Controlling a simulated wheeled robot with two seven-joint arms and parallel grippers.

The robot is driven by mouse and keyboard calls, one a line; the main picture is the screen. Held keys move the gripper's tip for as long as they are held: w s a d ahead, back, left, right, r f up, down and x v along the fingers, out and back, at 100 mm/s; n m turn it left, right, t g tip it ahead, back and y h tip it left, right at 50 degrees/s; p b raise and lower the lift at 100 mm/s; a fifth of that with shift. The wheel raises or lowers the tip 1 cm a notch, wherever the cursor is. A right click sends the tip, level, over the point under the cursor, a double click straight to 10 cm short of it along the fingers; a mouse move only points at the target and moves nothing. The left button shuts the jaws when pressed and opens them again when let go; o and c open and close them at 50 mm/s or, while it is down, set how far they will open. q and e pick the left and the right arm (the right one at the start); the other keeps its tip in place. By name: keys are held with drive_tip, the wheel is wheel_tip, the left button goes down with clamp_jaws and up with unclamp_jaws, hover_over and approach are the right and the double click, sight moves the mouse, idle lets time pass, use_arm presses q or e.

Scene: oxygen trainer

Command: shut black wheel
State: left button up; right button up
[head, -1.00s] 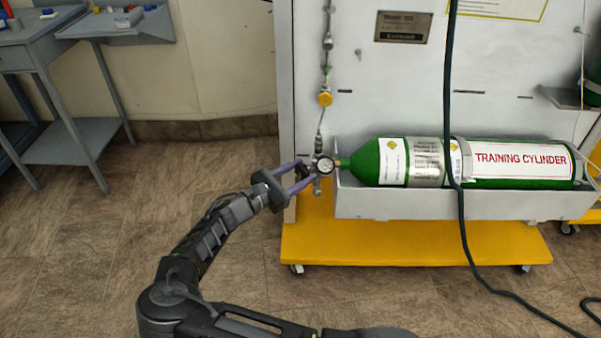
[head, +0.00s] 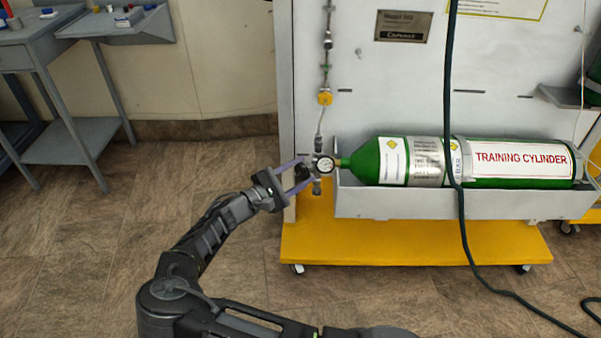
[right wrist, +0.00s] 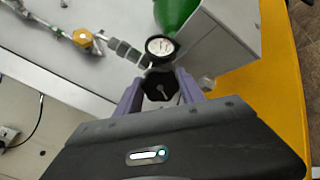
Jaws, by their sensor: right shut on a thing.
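The black wheel (right wrist: 159,87) is a small lobed knob just below the round white gauge (right wrist: 160,46) in the right wrist view. My right gripper (right wrist: 160,88) is shut on the black wheel, with one purple finger on each side of it. In the head view the right gripper (head: 306,174) reaches up to the valve end of the green cylinder (head: 364,161), left of the gauge (head: 325,165). The wheel shows there as a dark spot between the fingers. My left gripper is not in view.
The cylinder lies in a grey tray (head: 430,204) on a panel with a yellow wheeled base (head: 400,245). A yellow fitting (head: 325,98) sits on the pipe above the gauge. A dark hose (head: 460,225) hangs in front. A grey side table (head: 60,140) stands at left.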

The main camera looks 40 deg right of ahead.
drive_tip(key=m+b, duration=0.1)
drive_tip(key=m, duration=0.4)
drive_tip(key=shift+f+m, duration=0.15)
drive_tip(key=shift+m, duration=0.15)
drive_tip(key=m+b, duration=0.2)
drive_tip(key=m, duration=0.3)
drive_tip(key=shift+f+b, duration=0.1)
drive_tip(key=shift+b, duration=0.25)
drive_tip(key=m+b, duration=0.3)
drive_tip(key=m, duration=0.3)
drive_tip(key=shift+f, duration=0.1)
drive_tip(key=m+b, duration=0.4)
drive_tip(key=m, duration=0.1)
drive_tip(key=shift+b, duration=0.4)
drive_tip(key=m+b, duration=0.2)
drive_tip(key=m, duration=0.2)
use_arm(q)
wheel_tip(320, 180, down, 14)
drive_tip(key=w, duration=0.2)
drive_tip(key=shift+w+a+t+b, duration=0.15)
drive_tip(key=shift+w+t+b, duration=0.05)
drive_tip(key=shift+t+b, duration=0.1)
use_arm(e)
drive_tip(key=m, duration=0.4)
drive_tip(key=shift+m, duration=0.3)
drive_tip(key=o, duration=1.4)
drive_tip(key=shift+r, duration=0.2)
drive_tip(key=shift+c, duration=0.2)
